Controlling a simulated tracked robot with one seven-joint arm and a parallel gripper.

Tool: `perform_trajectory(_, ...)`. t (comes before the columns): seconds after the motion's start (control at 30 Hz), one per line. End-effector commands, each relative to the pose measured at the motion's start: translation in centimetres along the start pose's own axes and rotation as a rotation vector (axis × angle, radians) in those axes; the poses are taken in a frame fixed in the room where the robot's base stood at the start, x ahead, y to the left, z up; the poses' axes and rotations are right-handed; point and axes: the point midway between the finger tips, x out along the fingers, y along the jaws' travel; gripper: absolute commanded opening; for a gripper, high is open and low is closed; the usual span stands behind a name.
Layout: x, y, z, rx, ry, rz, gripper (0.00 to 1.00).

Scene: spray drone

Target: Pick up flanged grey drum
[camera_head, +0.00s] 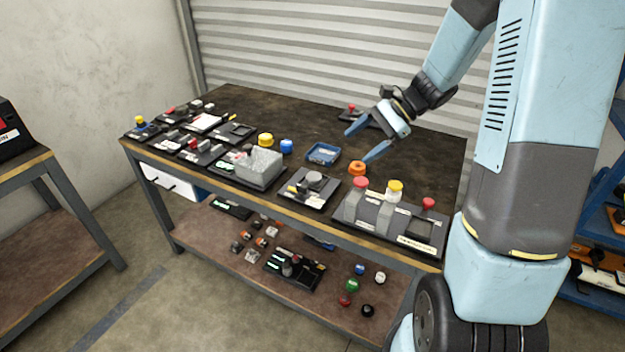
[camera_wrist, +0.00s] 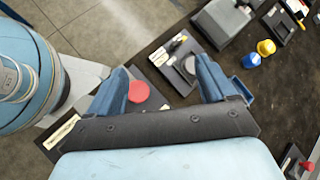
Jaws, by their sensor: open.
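A grey round drum with a wider rim (camera_head: 314,178) sits in a black tray (camera_head: 322,200) near the front edge of the workbench. In the wrist view the drum (camera_wrist: 189,65) shows beyond the fingertips, close to the right finger, which may hide part of it. My gripper (camera_head: 357,146) is open and empty. It hangs above the bench, behind and to the right of the drum in the head view. In the wrist view my gripper (camera_wrist: 162,66) has its two blue fingers wide apart, with the tray visible between them.
An orange ring (camera_head: 357,168) and a blue tray (camera_head: 322,153) lie near the drum. A grey fixture with red and yellow knobs (camera_head: 385,213) stands to the right. The bench's back middle (camera_head: 270,115) is clear.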

Motion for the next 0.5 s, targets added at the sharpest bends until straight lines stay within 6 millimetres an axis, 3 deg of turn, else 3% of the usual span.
perform_trajectory(0.2,2.5,-1.5,-5.5,0.217,-0.122,-0.089,0.84)
perform_trajectory(0.5,5.2,-2.3,-11.6,0.441,-0.241,-0.192,0.84)
